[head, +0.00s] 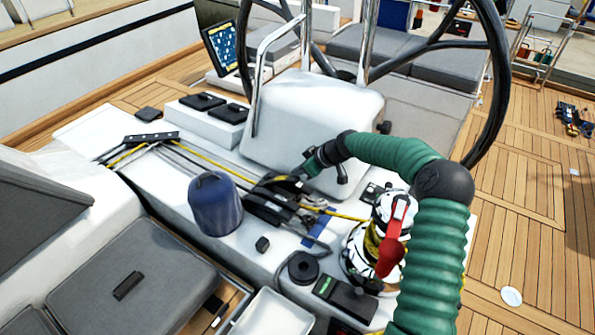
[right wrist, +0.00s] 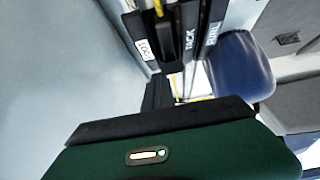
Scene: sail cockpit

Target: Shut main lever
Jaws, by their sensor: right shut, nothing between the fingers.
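A bank of black rope clutches (head: 269,203) sits on the white cockpit top, with yellow and grey lines running through it. In the right wrist view the clutch bank (right wrist: 187,45) shows dark levers with white lettering and a small white tag. I cannot tell which lever is the main one, nor surely whether it is up or down. My right gripper (head: 304,172) is shut and empty, just above and beside the right-hand end of the clutches. I cannot tell whether it touches a lever. In the right wrist view a dark finger (right wrist: 158,95) points toward the clutches. My left gripper is out of view.
A blue-covered winch (head: 216,204) stands left of the clutches. A white pedestal (head: 318,125) with a steering wheel rises behind them. At right, a winch with a red handle (head: 392,238) stands near my right arm. Grey cushions lie at front left.

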